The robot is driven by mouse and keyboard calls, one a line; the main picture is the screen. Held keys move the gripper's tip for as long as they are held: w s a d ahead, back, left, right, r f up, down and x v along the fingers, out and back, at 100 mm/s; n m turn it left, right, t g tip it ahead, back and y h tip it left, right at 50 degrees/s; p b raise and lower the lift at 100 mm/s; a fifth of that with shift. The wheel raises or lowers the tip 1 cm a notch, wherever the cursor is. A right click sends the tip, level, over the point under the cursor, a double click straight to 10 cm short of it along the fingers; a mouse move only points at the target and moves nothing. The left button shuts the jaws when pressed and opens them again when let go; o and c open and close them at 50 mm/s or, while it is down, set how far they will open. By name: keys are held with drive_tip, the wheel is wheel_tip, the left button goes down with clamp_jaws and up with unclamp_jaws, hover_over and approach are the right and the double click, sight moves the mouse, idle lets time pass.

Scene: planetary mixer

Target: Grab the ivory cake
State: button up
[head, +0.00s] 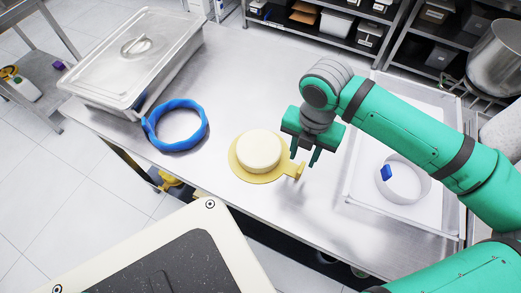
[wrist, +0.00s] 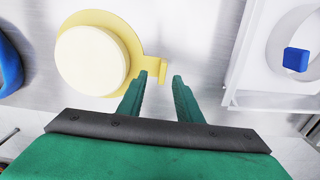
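The ivory cake (head: 259,149) is a low round cylinder. It sits on a yellow round board (head: 243,173) with a short handle tab on its right side, on the steel table. The wrist view shows the cake (wrist: 92,61) at upper left on the yellow board (wrist: 118,20). My gripper (head: 304,158) is to the right of the cake, above the board's tab, with its fingers pointing down. The tab (wrist: 155,68) lies just beyond the fingertips; contact cannot be told.
A blue ring (head: 176,125) lies left of the cake. A lidded steel pan (head: 133,58) stands at the back left. A white tray (head: 352,206) at right holds a white ring (head: 405,187) with a blue block (head: 386,172). Bare table lies behind the cake.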

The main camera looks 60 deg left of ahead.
sight(301, 167)
drive_tip(key=shift+d+f, duration=0.2)
drive_tip(key=shift+f, duration=1.15)
drive_tip(key=shift+d+f, duration=0.15)
drive_tip(key=shift+f, duration=1.15)
clamp_jaws()
